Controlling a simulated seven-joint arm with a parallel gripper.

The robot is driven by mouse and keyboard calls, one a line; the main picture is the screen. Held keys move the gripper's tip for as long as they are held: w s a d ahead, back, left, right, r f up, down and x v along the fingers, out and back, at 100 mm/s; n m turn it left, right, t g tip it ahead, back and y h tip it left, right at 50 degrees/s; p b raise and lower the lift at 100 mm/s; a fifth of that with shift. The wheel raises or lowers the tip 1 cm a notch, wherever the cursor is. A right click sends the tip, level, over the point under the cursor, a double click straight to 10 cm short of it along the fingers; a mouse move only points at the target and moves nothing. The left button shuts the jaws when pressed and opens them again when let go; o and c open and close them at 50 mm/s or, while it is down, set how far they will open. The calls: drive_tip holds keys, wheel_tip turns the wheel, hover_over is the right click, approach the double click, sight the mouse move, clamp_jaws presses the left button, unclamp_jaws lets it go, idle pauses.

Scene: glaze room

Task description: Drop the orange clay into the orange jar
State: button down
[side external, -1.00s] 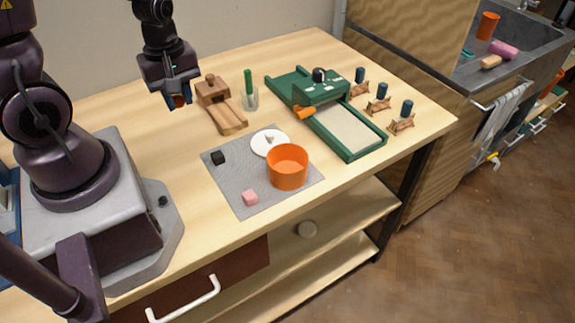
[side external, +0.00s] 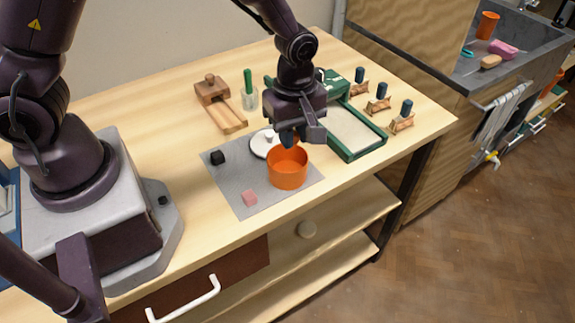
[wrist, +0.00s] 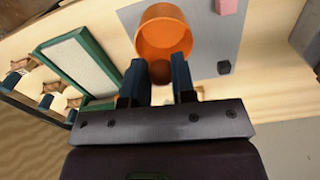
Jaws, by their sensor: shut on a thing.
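The orange jar (side external: 287,172) stands open and upright on the grey mat (side external: 235,190). It also shows in the wrist view (wrist: 149,44), just beyond my fingertips. My gripper (side external: 289,140) is just above the back part of the jar's rim in the side view. In the wrist view my gripper (wrist: 160,76) has its two dark blue fingers shut on the orange clay (wrist: 160,71), which looks shaded brown-orange against the jar. In the side view my fingers mostly hide the clay.
A white lid (side external: 259,148) lies behind the jar. A black cube (side external: 217,157) and a pink cube (side external: 249,197) sit on the mat. A green-framed press (side external: 356,147) stands to the right, a wooden tool (side external: 222,105) and a glass (side external: 249,99) behind.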

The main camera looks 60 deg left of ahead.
drive_tip(key=shift+w+n, duration=0.1)
drive_tip(key=shift+n, duration=0.4)
drive_tip(key=shift+f, duration=2.9)
drive_tip(key=c, duration=0.9)
unclamp_jaws()
drive_tip(key=shift+o, duration=0.2)
wheel_tip(320, 180, up, 13)
